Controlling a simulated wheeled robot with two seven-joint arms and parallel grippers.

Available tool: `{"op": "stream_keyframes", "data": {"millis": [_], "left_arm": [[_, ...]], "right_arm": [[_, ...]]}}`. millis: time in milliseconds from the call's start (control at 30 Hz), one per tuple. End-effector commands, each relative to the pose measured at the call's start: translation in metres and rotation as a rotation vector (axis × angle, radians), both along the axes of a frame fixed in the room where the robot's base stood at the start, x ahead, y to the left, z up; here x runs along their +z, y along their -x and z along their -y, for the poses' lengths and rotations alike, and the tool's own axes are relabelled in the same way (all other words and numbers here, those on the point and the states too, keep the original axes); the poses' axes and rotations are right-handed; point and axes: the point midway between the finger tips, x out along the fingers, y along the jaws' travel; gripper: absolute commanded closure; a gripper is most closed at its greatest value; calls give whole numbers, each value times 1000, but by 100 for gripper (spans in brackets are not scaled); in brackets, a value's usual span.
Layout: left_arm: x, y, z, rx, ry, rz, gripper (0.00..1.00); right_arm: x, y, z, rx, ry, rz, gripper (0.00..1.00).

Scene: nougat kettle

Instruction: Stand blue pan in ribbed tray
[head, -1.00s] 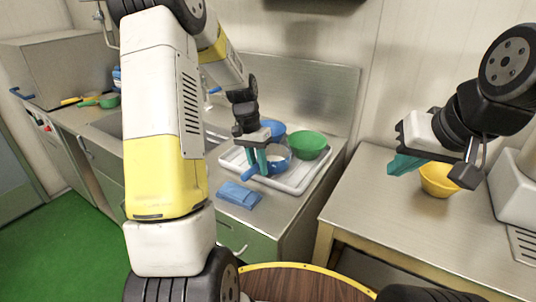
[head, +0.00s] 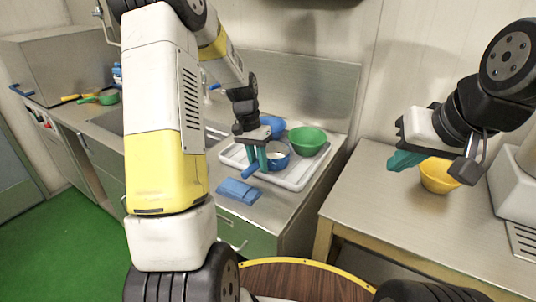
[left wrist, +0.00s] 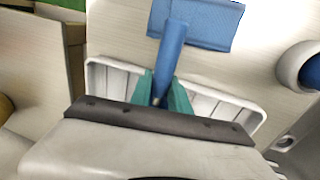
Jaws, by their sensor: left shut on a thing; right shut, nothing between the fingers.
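In the left wrist view the blue handle (left wrist: 172,48) rises between the fingers (left wrist: 161,96), with the tray (left wrist: 96,76) behind; the pan's body is hidden there. My right gripper (head: 402,160) is shut and empty, above the right-hand table.
A green bowl (head: 307,141) and a blue item (head: 272,125) are at the tray's back. A folded blue cloth (head: 238,191) lies in front of the tray. A yellow bowl (head: 438,177) stands near my right gripper. The right-hand table's front (head: 385,220) is clear.

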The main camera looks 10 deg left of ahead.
Motion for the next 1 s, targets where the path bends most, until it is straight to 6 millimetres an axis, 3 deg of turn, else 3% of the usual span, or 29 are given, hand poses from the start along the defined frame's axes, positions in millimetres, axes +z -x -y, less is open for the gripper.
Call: {"op": "stream_keyframes", "data": {"millis": [200, 567, 600, 700, 1000], "left_arm": [[-12, 3, 0, -1, 0, -10, 100], [-14, 3, -2, 1, -2, -10, 100], [-14, 3, -2, 1, -2, -10, 74], [-14, 3, -2, 1, -2, -10, 54], [-8, 3, -5, 3, -4, -9, 52]], "right_arm": [[0, 0, 0, 0, 0, 0, 100], [0, 0, 0, 0, 0, 0, 100], [0, 0, 0, 0, 0, 0, 100], [0, 0, 0, 0, 0, 0, 100], [0, 0, 0, 0, 0, 0, 100]]}}
